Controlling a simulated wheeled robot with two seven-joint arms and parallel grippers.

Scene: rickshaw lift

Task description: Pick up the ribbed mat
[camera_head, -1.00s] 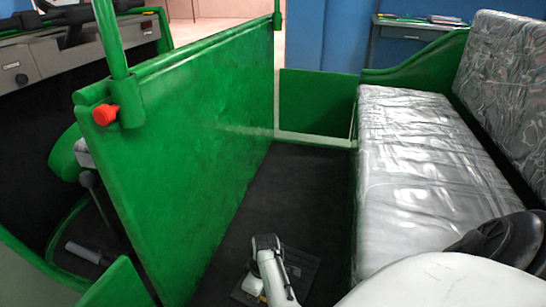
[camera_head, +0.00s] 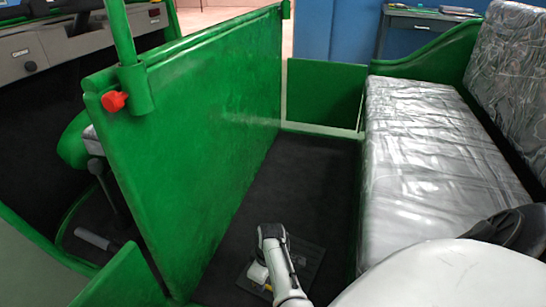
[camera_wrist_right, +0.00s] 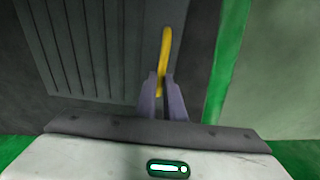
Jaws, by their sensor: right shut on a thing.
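The ribbed mat is a dark grey square (camera_head: 306,264) on the dark floor between the green partition and the seat. It also shows in the right wrist view as a panel with parallel grooves (camera_wrist_right: 75,45). My right gripper (camera_wrist_right: 164,82) is shut on a narrow yellow strip (camera_wrist_right: 165,45) near the mat's edge. I cannot tell whether the strip is fixed to the mat. In the head view my right arm reaches down over the mat and hides part of it. My left gripper is not in view.
A tall green partition (camera_head: 205,135) stands to the left. A bench seat in shiny clear wrap (camera_head: 430,160) stands to the right. A low green panel (camera_head: 325,92) closes part of the far end. Dark floor (camera_head: 305,185) beyond the mat is clear.

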